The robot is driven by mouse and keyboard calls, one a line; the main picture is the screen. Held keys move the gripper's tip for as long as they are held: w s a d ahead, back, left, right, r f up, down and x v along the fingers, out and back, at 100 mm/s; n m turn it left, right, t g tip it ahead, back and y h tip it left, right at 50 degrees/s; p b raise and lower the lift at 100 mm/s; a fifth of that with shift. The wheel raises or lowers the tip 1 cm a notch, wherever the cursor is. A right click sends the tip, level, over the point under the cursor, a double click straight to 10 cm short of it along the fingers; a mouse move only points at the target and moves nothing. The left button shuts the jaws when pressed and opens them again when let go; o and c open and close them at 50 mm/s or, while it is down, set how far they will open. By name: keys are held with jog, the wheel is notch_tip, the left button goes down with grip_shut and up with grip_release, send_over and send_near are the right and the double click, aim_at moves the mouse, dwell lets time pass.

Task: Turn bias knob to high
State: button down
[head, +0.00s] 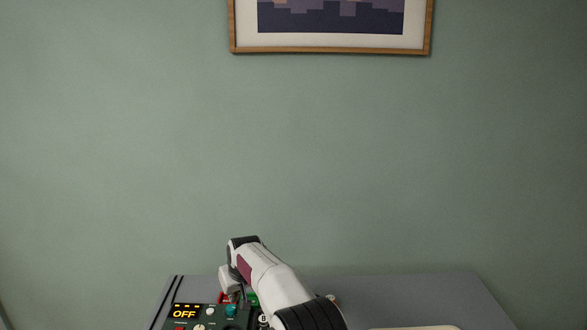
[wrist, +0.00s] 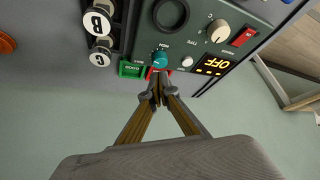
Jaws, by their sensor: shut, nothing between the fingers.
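A dark green control panel (wrist: 200,40) shows in the wrist view and at the bottom left of the head view (head: 222,324). A teal knob (wrist: 160,59) sits near its edge; it also shows in the head view (head: 231,310). A small white knob (wrist: 187,61) and a larger beige knob (wrist: 218,31) are on the same panel. Their labels are too small to read surely, so I cannot tell which is bias. My gripper (wrist: 158,88) is shut and empty, its fingertips just beside the teal knob in the picture. Contact with it cannot be told.
An orange display (wrist: 214,65) reads OFF, near a red switch (wrist: 243,37). A green box marked GOOD (wrist: 132,69) and a red item (wrist: 156,72) lie by the fingertips. White cylinders (wrist: 98,22) stand in a black holder. The grey tabletop (head: 420,290) is largely clear at right.

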aim_at(231, 310)
jog(key=shift+w+d+r, duration=0.2)
jog(key=shift+w+d, duration=0.15)
jog(key=shift+d, duration=0.15)
jog(key=shift+f, duration=0.2)
jog(key=shift+f, duration=3.3)
jog(key=shift+w+a, duration=0.1)
jog(key=shift+a, duration=0.1)
jog(key=shift+s+a, duration=0.45)
jog(key=shift+a, duration=0.05)
jog(key=shift+s+a, duration=0.1)
jog(key=shift+a, duration=0.4)
jog(key=shift+s, duration=0.1)
